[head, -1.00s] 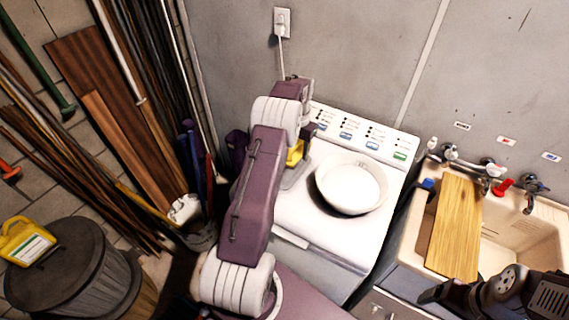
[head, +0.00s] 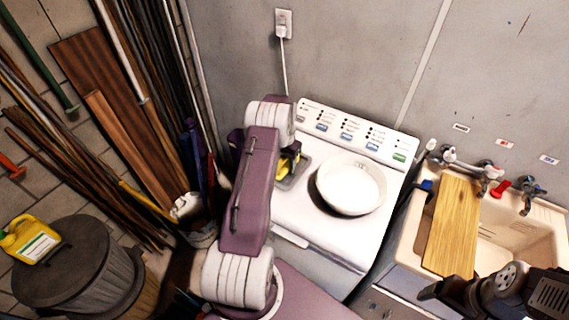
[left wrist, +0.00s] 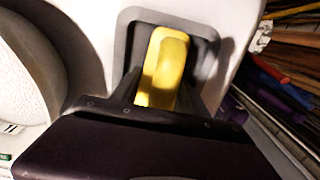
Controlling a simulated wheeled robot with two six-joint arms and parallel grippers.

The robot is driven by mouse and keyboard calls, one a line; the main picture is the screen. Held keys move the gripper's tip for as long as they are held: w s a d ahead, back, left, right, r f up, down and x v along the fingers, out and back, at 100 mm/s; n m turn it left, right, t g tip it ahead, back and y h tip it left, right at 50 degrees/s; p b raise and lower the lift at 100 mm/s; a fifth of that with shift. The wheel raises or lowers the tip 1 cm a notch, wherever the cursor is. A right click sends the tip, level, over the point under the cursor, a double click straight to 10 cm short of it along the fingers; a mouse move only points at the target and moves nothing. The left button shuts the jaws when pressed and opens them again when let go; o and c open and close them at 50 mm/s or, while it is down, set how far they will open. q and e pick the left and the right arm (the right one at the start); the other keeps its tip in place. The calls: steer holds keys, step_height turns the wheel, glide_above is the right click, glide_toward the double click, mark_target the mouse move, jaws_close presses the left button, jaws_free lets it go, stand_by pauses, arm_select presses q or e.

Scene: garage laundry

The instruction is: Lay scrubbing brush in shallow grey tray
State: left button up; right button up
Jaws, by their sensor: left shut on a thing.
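The scrubbing brush (head: 287,166) is mostly hidden by my left arm in the head view, with only a yellow part showing. In the left wrist view its yellow body (left wrist: 166,62) is between the fingers of my left gripper (left wrist: 160,95), which is shut on it. The shallow grey tray (head: 303,176) lies on the white machine top. Its rim (left wrist: 122,38) frames the brush in the left wrist view. The brush is over or inside the tray; I cannot tell whether it touches the bottom. My right gripper (head: 432,292) is partly in view at the lower right, its opening unclear.
A white round basin (head: 350,186) stands on the washing machine (head: 318,228) right of the tray. A sink (head: 515,240) with a wooden board (head: 453,225) is at the right. Poles and planks (head: 100,130) lean at the left, above a lidded bin (head: 75,265).

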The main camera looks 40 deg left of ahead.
arm_select(q)
steer(key=o, duration=1.3)
steer(key=shift+o, duration=0.7)
steer(key=shift+w+f, duration=0.1)
step_height(320, 180, up, 12)
steer(key=shift+r+b, duration=0.25)
steer(key=shift+b, duration=0.85)
steer(key=shift+d, duration=0.4)
steer(key=s+d, duration=0.4)
steer(key=d, duration=0.4)
steer(key=s+d, duration=0.4)
steer(key=d, duration=0.5)
steer(key=s+d+f+t, duration=0.1)
steer(key=s+d, duration=0.5)
steer(key=s, duration=0.6)
steer(key=shift+f+m, duration=0.3)
steer(key=shift+f, duration=0.4)
